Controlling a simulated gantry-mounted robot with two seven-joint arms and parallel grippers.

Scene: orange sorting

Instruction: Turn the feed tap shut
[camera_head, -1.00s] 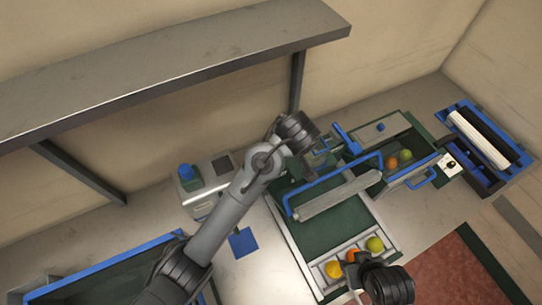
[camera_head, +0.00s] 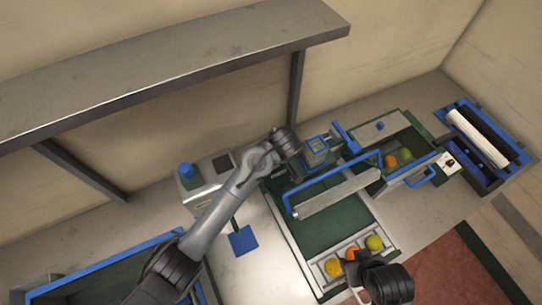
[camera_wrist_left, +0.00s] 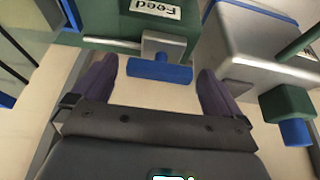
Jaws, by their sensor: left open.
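In the left wrist view the feed tap's blue bar handle (camera_wrist_left: 160,70) lies crosswise on a grey metal stem, below an upside-down "Feed" label (camera_wrist_left: 151,9) on a green housing. My left gripper (camera_wrist_left: 158,82) is open, with one dark finger on each side of the handle; whether either touches it I cannot tell. In the head view the left wrist is beside the machine's back left corner, and its fingers are hard to make out. My right gripper (camera_head: 352,277) is at the front of the fruit tray; its jaws are unclear.
The tray (camera_head: 347,246) holds yellow, orange and green fruit. A blue-handled bin (camera_head: 419,175) holds more fruit. A blue loop bar (camera_head: 328,177) spans the green bed. A shelf (camera_head: 170,62) hangs above.

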